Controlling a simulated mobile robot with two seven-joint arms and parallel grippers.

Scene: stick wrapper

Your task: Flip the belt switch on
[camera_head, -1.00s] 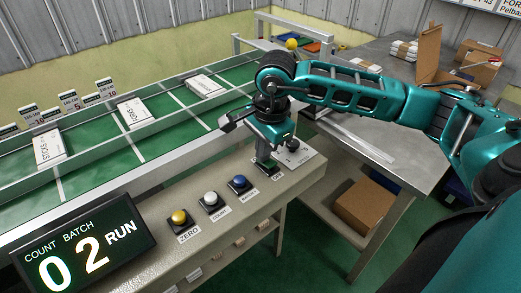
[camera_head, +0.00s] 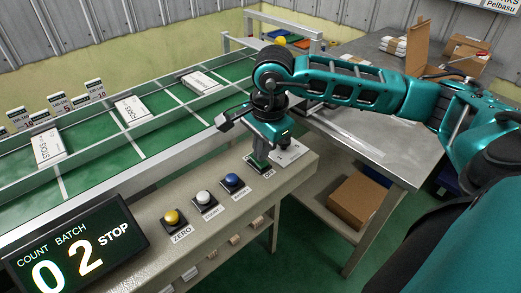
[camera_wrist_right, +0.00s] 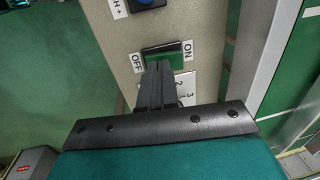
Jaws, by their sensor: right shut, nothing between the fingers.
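The belt switch (camera_wrist_right: 165,57) is a green rocker on the beige control panel, with OFF at its left and ON at its right in the right wrist view. My right gripper (camera_wrist_right: 160,70) is shut and empty. Its fingertips overlap the switch's near edge; I cannot tell whether they touch it. In the head view my right gripper (camera_head: 258,165) points down over the right end of the panel and mostly hides the switch. The display (camera_head: 77,255) reads count 0, batch 2 and STOP. My left gripper is not in view.
Yellow (camera_head: 172,218), white (camera_head: 203,198) and blue (camera_head: 232,181) buttons line the panel left of the gripper. The green conveyor (camera_head: 100,155) behind carries several white packs. A grey metal table (camera_head: 385,140) stands at the right, with a cardboard box (camera_head: 358,198) beneath.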

